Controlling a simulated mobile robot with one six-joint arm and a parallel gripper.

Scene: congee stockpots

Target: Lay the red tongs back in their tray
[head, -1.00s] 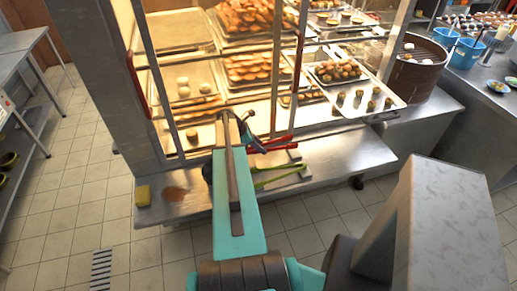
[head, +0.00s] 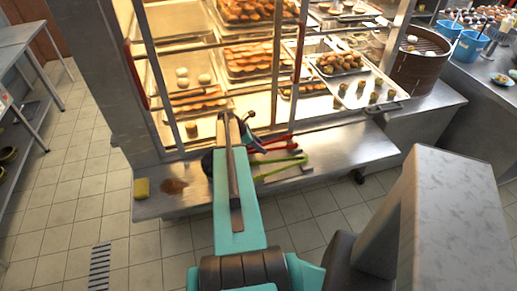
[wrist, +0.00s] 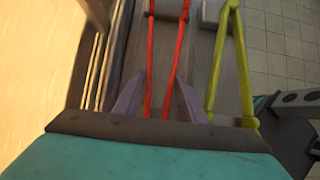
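The red tongs (head: 275,143) are at my gripper (head: 252,136), above the front counter and just behind the green tongs (head: 283,170). In the wrist view the red tongs (wrist: 168,60) run between the two fingers of my gripper (wrist: 160,92), which look closed on their arms. The green tongs (wrist: 217,60) lie to the right, on a flat grey-brown tray (wrist: 200,50). Part of this tray also shows in the head view (head: 290,174). The height of the red tongs above the tray is hard to judge. My arm hides their near end.
A glass-fronted pastry cabinet with a steel post (head: 98,75) stands close behind and left of my gripper. The counter's right part is clear.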

